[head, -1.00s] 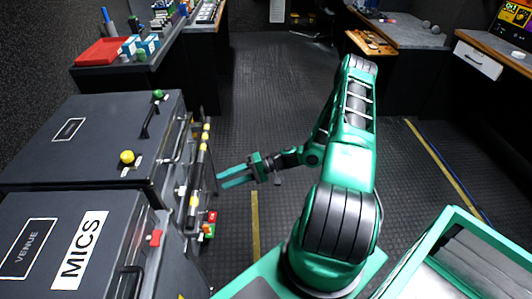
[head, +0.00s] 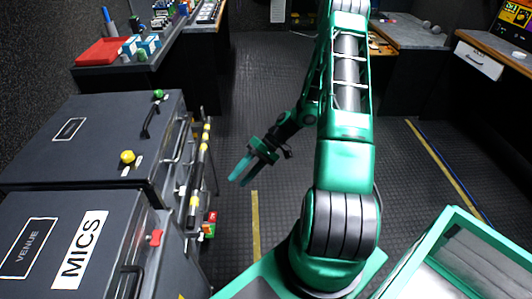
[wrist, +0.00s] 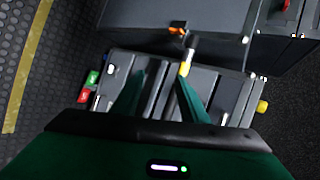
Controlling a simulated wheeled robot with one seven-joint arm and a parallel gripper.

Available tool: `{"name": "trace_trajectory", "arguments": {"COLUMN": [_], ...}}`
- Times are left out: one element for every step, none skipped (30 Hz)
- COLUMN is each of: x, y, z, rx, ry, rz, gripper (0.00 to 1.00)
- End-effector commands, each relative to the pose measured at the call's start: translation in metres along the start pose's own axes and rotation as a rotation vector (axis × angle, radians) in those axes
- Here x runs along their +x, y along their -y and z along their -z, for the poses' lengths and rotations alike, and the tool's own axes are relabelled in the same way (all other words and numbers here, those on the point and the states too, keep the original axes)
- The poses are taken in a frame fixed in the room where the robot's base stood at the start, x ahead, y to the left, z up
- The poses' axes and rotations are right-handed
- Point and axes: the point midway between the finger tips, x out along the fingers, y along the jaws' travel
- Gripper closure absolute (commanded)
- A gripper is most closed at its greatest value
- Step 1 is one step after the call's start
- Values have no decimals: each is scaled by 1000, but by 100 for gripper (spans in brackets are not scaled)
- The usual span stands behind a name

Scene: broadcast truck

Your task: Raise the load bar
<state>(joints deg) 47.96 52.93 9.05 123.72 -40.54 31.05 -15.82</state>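The load bar (head: 202,163), a dark bar with yellow bands, runs along the front of the dark cases at the left in the head view. My gripper (head: 238,180) is to the right of it, apart from it, with its green fingers spread and empty, pointing down and left. In the wrist view my gripper (wrist: 160,78) also shows open, with nothing held between the fingers. A dark piece with a yellow band (wrist: 184,69) shows near the right fingertip there; I cannot tell whether it is the load bar.
Two dark cases, one labelled MICS (head: 80,250) and one behind it (head: 95,115), stand at the left. Small red and green blocks (head: 209,224) sit low beside them. A green-rimmed bin (head: 400,275) is at the lower right. The floor between is clear.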

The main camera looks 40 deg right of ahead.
Motion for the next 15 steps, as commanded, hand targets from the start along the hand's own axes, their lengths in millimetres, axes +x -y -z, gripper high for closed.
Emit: {"name": "trace_trajectory", "arguments": {"x": [-4,-7,-10,-13,-15,-18,-21,-24,-27,-30,-32,-36,-39,-42,-45], "y": [2,3,4,4,5,6,7,8,9,10,11,12,13,14,16], "z": [-2,-3,-5,-6,-8,-10,-12,-13,-14,-16,-17,-19,-21,-22,-24], "rx": [-3,-3,-2,-2,-1,0,1,3,3,4,5,7,8,10,12], "ry": [8,12,18,23,28,34,38,42,46,50,53,57,60,64,67], "rz": [-24,-37,-55,-69,-82,-98,-112,-125,-142,-155,-168,-185,-197,-210,-227], "gripper": [60,60,60,60,60,60,60,60,60,60,60,60,60,60,60]}}
